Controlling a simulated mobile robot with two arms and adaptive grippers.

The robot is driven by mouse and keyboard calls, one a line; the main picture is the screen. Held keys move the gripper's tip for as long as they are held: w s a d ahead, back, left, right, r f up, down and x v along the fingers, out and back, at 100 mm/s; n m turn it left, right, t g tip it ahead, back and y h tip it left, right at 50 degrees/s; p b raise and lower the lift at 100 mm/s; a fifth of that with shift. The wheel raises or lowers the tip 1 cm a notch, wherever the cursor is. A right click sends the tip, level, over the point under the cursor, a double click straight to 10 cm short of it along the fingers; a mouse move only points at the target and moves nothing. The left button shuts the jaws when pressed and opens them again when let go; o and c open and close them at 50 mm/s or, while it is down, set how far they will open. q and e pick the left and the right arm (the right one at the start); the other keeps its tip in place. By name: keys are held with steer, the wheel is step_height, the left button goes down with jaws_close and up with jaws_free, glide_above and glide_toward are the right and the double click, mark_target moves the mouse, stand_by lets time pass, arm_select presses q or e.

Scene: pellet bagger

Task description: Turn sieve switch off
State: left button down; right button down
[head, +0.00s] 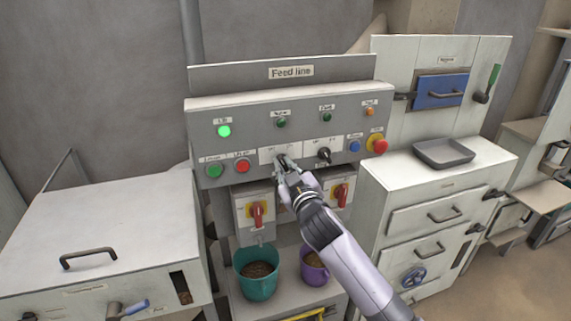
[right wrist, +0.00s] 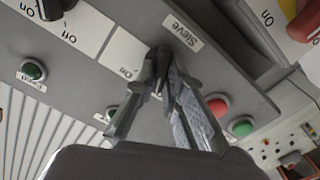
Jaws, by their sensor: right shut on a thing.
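The sieve switch is a dark rotary knob (right wrist: 163,54) on a white plate, with a "Sieve" label (right wrist: 183,32) and an "On" mark beside it in the right wrist view. My right gripper (right wrist: 160,84) is shut on this knob, and its fingers cover much of it, so I cannot tell its exact angle. In the head view my right gripper (head: 284,170) reaches the front of the grey "Feed line" panel (head: 240,125), where the knob is mostly hidden. My left gripper is not in view.
Another black knob (head: 324,154) sits just right. A green button (head: 214,170), a red button (head: 242,166) and a red emergency knob (head: 377,144) are on the panel. Red-yellow switches (head: 257,213) and a teal bucket (head: 257,285) stand below. A green lamp (head: 224,131) is lit.

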steer(key=shift+n, duration=0.6)
steer(key=c, duration=1.7)
jaws_free()
steer(key=shift+o, duration=0.2)
steer(key=shift+s, duration=0.1)
steer(key=v, duration=1.2)
